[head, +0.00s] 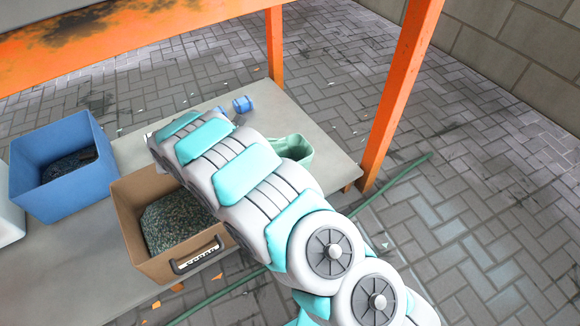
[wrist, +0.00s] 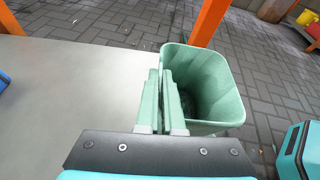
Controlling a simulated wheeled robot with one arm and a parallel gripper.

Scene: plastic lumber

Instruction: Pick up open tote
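A pale green open tote (head: 297,150) stands at the right end of the grey table, partly hidden behind my arm in the head view. In the wrist view the open tote (wrist: 215,80) is right of centre, upright, with its mouth facing up; its inside is dark at the bottom. My gripper (wrist: 162,80) is at the tote's left wall, its two pale fingers close together and overlapping the rim in the picture. I cannot tell whether they press on the wall. The head view hides the gripper behind the arm.
A brown tote (head: 127,225) with dark granules and a blue bin (head: 45,165) stand left on the table (head: 85,275). A small blue cylinder (head: 243,104) lies near the back edge. An orange post (head: 400,95) rises close behind the green tote. Bare tabletop lies left of the gripper.

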